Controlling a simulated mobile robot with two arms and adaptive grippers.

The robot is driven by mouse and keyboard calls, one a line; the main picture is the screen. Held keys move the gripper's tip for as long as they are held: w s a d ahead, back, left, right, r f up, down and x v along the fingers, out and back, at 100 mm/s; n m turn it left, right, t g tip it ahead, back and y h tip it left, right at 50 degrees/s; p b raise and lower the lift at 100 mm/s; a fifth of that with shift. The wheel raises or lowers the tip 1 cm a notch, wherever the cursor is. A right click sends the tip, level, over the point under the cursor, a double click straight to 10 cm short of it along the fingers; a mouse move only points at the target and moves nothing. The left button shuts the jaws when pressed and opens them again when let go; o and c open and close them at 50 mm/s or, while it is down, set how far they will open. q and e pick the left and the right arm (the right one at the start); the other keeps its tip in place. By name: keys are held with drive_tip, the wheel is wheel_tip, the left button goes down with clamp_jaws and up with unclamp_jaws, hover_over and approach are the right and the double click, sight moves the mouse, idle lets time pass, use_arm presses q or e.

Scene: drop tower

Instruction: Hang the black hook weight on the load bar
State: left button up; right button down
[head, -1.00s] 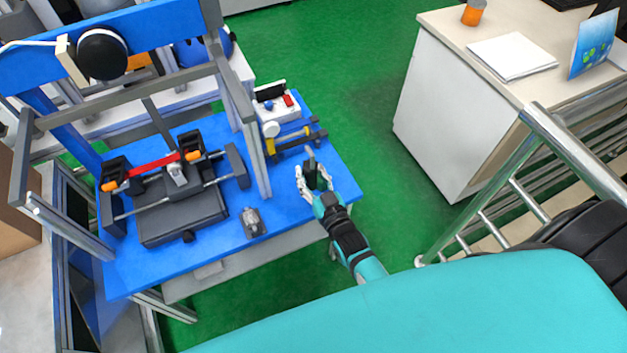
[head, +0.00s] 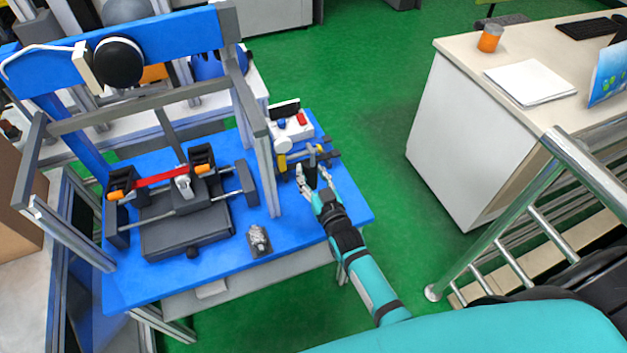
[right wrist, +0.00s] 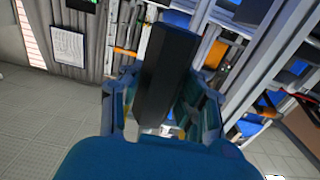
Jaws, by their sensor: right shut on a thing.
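My right gripper (head: 313,181) is shut on a black block-like piece, which I take for the black hook weight (right wrist: 167,75). It stands up between the fingers in the right wrist view; its hook cannot be made out. In the head view the gripper is over the right part of the blue table (head: 325,220), close in front of dark bars (head: 324,155) with a yellow part. I cannot tell whether one of these is the load bar, or whether the weight touches them. My left gripper is not in view.
A grey-framed tower with a blue beam (head: 170,38) stands left of my right arm. Inside is a black fixture (head: 185,228) with a red bar (head: 160,180). A small metal part (head: 258,240) lies on the table. A white device (head: 292,127) stands behind the dark bars.

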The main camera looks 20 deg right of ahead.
drive_tip(key=shift+w+r+b, duration=0.2)
drive_tip(key=shift+w+b, duration=0.25)
drive_tip(key=shift+w, duration=0.55)
drive_tip(key=shift+f+b, duration=0.4)
drive_tip(key=shift+f, duration=0.25)
